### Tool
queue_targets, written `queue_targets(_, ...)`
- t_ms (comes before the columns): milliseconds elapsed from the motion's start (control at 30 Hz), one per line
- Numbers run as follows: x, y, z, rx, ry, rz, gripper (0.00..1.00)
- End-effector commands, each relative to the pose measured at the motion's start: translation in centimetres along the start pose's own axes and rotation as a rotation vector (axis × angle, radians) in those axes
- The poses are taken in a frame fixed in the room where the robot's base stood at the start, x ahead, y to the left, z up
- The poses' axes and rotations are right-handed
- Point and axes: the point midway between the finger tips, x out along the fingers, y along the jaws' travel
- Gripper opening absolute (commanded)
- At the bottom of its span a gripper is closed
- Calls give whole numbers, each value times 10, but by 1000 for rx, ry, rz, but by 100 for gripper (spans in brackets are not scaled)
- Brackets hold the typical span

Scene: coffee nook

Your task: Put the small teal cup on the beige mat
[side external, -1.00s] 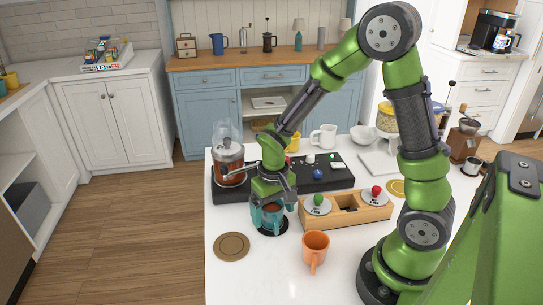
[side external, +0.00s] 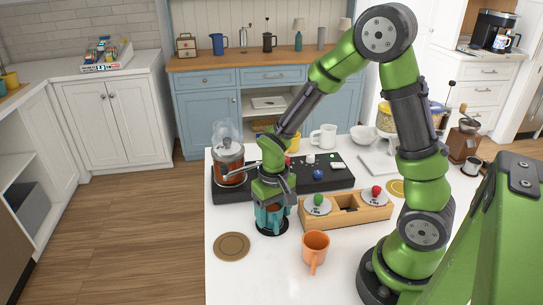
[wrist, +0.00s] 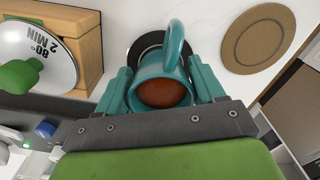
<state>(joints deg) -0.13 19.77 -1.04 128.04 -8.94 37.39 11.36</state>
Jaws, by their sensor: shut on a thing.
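The small teal cup (wrist: 146,74) holds brown liquid, and its handle points to the top of the wrist view. My gripper (wrist: 161,82) has its teal fingers shut on the cup's two sides. In the side view the cup (side external: 270,220) is upright, partly hidden by my gripper (side external: 270,208), over a round black mat (side external: 271,232). I cannot tell whether it still touches that mat. The round beige mat (side external: 232,246) lies bare on the white counter, left of and nearer than the cup; it also shows at the upper right of the wrist view (wrist: 258,37).
An orange mug (side external: 315,246) stands to the right and nearer. A wooden box (side external: 345,214) with round labelled dials is right of the cup. A black tray (side external: 325,180) with a glass jar (side external: 230,162) lies behind. The counter between cup and beige mat is clear.

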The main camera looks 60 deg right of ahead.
Motion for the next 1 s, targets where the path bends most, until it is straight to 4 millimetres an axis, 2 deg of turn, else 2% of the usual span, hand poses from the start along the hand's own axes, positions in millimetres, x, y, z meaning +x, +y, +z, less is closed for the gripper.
queue_targets(167,-24,-1,-2,-1,8,-3,29)
queue_targets(400,-73,-1,-1,0,7,-3,29)
queue_targets(567,-91,-7,2,-22,-1,0,29)
queue_targets(667,-93,-30,6,-87,-9,5,29)
queue_targets(800,-94,-78,9,-128,-9,8,29)
queue_targets(900,-95,-106,12,-112,-5,6,29)
queue_targets(1000,-98,-123,11,-58,0,1,29)
